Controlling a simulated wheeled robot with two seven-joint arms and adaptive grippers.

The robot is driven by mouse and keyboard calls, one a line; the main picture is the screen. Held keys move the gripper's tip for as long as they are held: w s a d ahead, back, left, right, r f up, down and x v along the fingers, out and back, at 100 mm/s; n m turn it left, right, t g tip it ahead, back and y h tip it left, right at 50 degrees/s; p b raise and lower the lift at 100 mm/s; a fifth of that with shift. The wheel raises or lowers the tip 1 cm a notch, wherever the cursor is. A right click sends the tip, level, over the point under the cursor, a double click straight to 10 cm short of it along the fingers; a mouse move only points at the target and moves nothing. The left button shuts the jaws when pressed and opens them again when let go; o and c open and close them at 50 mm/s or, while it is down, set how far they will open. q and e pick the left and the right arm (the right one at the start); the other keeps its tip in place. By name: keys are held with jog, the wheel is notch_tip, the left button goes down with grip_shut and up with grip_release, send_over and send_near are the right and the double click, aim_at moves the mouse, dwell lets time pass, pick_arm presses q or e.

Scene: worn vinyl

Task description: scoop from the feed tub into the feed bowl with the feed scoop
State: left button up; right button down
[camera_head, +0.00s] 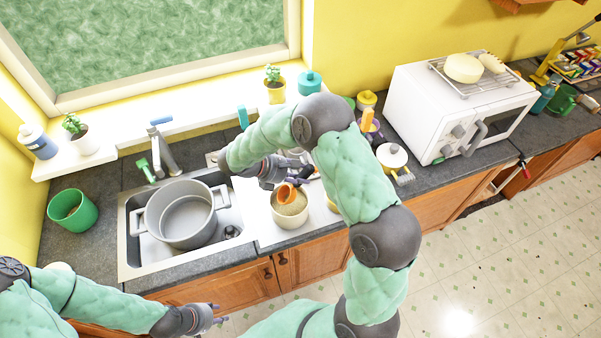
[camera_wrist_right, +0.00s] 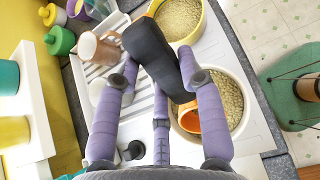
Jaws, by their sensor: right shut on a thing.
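The feed scoop has an orange cup (camera_head: 287,193) and a dark handle (camera_wrist_right: 157,55). My right gripper (camera_wrist_right: 160,82) is shut on the handle. The orange cup also shows in the right wrist view (camera_wrist_right: 188,117), tilted inside a cream container (camera_wrist_right: 250,75) of pale feed, at its near side. The cream container also shows in the head view (camera_head: 290,221). A second, yellow-rimmed container (camera_wrist_right: 203,22) of feed stands beside it, mostly hidden behind my right arm in the head view. I cannot tell for certain which is tub and which is bowl. My left gripper (camera_head: 213,315) is open and empty, low in front of the counter.
A large grey pot (camera_head: 186,215) stands in the sink left of the cream container. A brown mug (camera_wrist_right: 100,48) stands on the ribbed drainboard. A white microwave (camera_head: 440,110) is at the right. A green cup (camera_head: 72,210) stands at the far left.

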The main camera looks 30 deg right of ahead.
notch_tip(320, 180, down, 7)
jog(key=b, duration=0.4)
dwell(0.4)
jog(key=shift+f, duration=0.15)
dwell(0.9)
jog(key=s+d+r+t+y+p, duration=0.1)
jog(key=d+r+y+p, duration=0.4)
jog(key=y+p, duration=0.5)
jog(key=t+p, duration=0.1)
jog(key=p, duration=0.6)
jog(key=shift+s+t, duration=0.15)
jog(key=shift+t, duration=0.15)
dwell(1.3)
